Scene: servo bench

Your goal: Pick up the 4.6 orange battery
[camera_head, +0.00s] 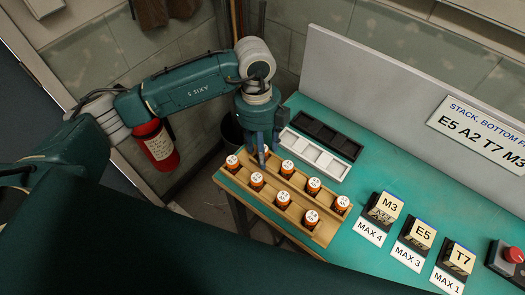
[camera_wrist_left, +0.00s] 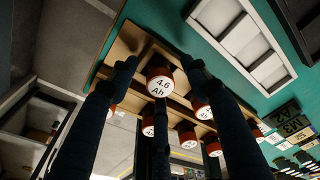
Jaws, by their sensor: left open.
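The 4.6 orange battery (camera_wrist_left: 160,81) shows in the left wrist view, its white cap reading "4.6 Ah". It stands in the wooden rack (camera_head: 325,237) among several similar orange batteries. In the head view it appears to be the battery at the back left of the rack, partly covered by my fingers. My left gripper (camera_head: 262,152) points down over that end of the rack. In the left wrist view its dark fingers (camera_wrist_left: 158,66) are open, on either side of the battery. Contact cannot be told. My right gripper is not in view.
Other orange batteries (camera_head: 287,169) stand close by in two rows. A white tray (camera_head: 312,157) and a black tray (camera_head: 328,135) lie behind the rack. Labelled blocks (camera_head: 420,236) and a red button (camera_head: 513,254) are to the right. A grey panel (camera_head: 375,90) bounds the bench's back.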

